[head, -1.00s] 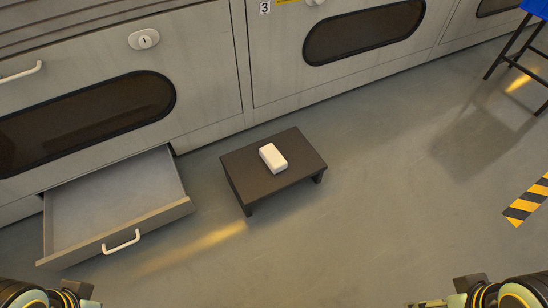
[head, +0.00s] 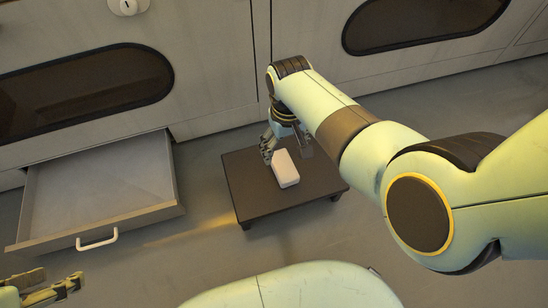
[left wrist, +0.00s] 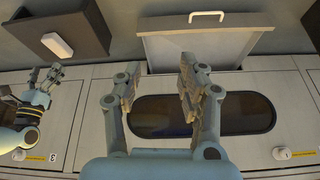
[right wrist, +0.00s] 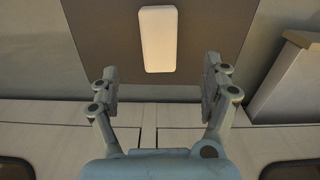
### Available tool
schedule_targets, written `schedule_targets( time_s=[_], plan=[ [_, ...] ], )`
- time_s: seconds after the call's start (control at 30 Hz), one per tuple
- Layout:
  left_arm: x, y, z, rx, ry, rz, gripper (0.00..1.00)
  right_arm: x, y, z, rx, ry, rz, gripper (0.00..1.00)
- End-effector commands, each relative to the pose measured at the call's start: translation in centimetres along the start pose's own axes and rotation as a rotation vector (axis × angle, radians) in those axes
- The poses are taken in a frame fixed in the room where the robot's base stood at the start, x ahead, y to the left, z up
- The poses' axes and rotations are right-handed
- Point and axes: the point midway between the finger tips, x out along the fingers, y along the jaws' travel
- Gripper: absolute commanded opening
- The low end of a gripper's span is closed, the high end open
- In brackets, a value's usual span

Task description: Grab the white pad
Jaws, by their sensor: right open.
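The white pad (head: 285,168) is a small block lying flat on the dark low stool (head: 250,200). In the right wrist view the pad (right wrist: 157,38) lies ahead of the fingertips, roughly centred between them. My right gripper (head: 286,147) is over the far part of the stool, right by the pad's far end, open and empty. Its spread fingers show in the right wrist view (right wrist: 161,74). My left gripper (left wrist: 158,80) is open and empty, away from the stool. It shows partly at the head view's bottom left (head: 55,288). The pad also shows in the left wrist view (left wrist: 57,46).
An open, empty drawer (head: 95,240) with a white handle sticks out to the left of the stool. Grey cabinets (head: 215,60) with dark oval windows stand behind. The floor (head: 330,240) around the stool is clear.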

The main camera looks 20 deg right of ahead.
Motion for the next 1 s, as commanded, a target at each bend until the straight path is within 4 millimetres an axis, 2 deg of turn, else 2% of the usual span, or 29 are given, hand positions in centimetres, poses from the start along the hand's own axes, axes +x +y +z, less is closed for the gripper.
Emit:
schedule_targets(
  time_s=[0.2, 0.4, 0.8, 1.0],
  plan=[
    [2.9, 0.0, 0.5, -0.002, 0.119, -0.008, 0.40, 2.3, 0.0, 0.2, 0.000, -0.005, 0.001, 0.81],
    [4.9, 0.1, 1.0, 0.002, 0.258, -0.016, 0.40, 4.2, 0.1, 0.2, 0.000, -0.004, 0.001, 0.81],
    [5.8, 0.2, 1.3, 0.008, 0.404, -0.021, 0.40, 5.6, 0.1, -0.1, 0.001, 0.001, 0.001, 0.81],
    [6.5, 0.5, 2.5, 0.015, 0.502, -0.021, 0.40, 7.0, 0.1, -0.1, 0.001, -0.003, 0.001, 0.81]
  ],
)
